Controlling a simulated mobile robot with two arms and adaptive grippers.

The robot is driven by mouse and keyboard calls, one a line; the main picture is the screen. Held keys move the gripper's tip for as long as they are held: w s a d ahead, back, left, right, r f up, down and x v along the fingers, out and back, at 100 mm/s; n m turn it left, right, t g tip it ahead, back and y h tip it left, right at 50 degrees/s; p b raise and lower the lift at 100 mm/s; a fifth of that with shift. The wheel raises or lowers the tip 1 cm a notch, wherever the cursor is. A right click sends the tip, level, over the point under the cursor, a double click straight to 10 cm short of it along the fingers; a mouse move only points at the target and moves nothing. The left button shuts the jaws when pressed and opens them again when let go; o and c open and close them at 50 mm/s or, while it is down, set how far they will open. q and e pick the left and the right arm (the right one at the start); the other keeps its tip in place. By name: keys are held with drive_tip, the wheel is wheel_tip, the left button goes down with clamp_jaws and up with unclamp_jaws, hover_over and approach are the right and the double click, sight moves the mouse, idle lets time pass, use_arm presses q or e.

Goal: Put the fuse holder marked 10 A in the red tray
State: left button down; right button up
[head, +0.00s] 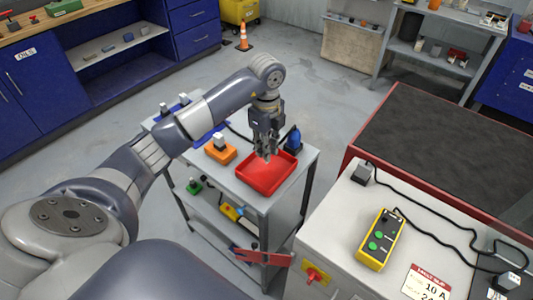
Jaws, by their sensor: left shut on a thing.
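The red tray (250,190) lies on the grey metal cart, towards its right side. My left gripper (266,155) points down over the back part of the tray. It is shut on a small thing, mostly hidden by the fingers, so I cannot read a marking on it. I cannot tell whether that thing touches the tray floor. The visible tray floor looks empty. A card reading 10 A (425,284) lies on the light bench top at the lower right. My right gripper is out of view.
An orange block with a pale top (220,150) sits left of the tray, and a blue object (293,138) behind it to the right. A yellow control box with green buttons (380,240) and black cables lie on the right bench. An orange cone (243,38) stands on the floor behind.

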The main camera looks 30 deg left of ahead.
use_arm(q)
wheel_tip(320, 180, down, 3)
drive_tip(key=shift+r+p, duration=0.1)
drive_tip(key=shift+p, duration=0.65)
drive_tip(key=shift+f, duration=0.35)
drive_tip(key=shift+f, duration=0.1)
drive_tip(key=c, duration=1.5)
unclamp_jaws()
drive_tip(key=shift+c, duration=0.2)
